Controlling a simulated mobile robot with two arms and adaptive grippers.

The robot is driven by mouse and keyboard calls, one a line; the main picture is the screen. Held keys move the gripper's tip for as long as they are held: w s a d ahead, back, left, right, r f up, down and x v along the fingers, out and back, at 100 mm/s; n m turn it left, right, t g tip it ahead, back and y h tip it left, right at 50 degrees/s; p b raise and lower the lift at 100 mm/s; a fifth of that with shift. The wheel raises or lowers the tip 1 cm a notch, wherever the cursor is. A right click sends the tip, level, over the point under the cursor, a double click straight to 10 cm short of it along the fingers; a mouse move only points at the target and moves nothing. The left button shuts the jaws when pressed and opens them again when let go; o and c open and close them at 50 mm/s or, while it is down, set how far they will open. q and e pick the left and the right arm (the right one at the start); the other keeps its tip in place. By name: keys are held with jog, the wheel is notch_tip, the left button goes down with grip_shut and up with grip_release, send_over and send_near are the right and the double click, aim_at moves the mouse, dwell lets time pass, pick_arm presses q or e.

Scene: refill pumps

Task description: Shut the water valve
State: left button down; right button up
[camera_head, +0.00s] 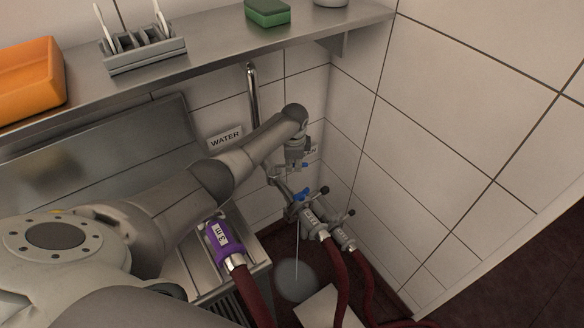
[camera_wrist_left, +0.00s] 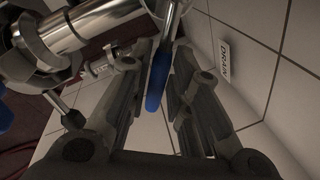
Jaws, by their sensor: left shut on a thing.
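My left gripper (camera_head: 284,184) reaches down into the wall corner, beside the metal valve fittings (camera_head: 310,218). In the left wrist view its two fingers (camera_wrist_left: 162,66) stand either side of a blue lever handle (camera_wrist_left: 156,82) and are shut on it. The lever's metal shank runs to the top of that view. In the head view a blue valve part (camera_head: 303,194) shows just beside the fingertips. A WATER sign (camera_head: 225,138) is on the wall; a DRAIN sign (camera_wrist_left: 223,58) shows in the left wrist view. My right gripper is out of view.
Dark red hoses (camera_head: 338,270) run down from the fittings. A purple-collared hose end marked 3 m (camera_head: 217,238) lies by the metal counter. A thin pale line drops to a pale round patch (camera_head: 295,280) on the floor. A steel shelf (camera_head: 200,62) crosses above.

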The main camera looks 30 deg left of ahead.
pick_arm(q)
jog(key=shift+w+a+n+g+y+b, duration=0.15)
jog(key=shift+w+a+n+b, duration=0.25)
jog(key=shift+n+b, duration=0.55)
jog(key=shift+w+a+n+g+y+b, duration=0.1)
jog(key=shift+w+a+n+b, duration=0.45)
jog(key=shift+n, duration=0.65)
jog(key=shift+w+a+n+g+y+b, duration=0.15)
jog(key=shift+w+a+n+b, duration=0.15)
jog(key=shift+n+b, duration=0.7)
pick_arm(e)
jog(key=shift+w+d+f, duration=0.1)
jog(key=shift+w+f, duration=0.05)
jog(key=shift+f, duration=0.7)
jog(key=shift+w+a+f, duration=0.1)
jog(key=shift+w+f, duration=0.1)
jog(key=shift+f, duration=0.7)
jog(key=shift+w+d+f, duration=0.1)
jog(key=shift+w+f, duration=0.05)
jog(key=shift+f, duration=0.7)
pick_arm(q)
jog(key=c, duration=1.3)
grip_release()
jog(key=shift+c, duration=0.2)
jog(key=shift+r, duration=0.1)
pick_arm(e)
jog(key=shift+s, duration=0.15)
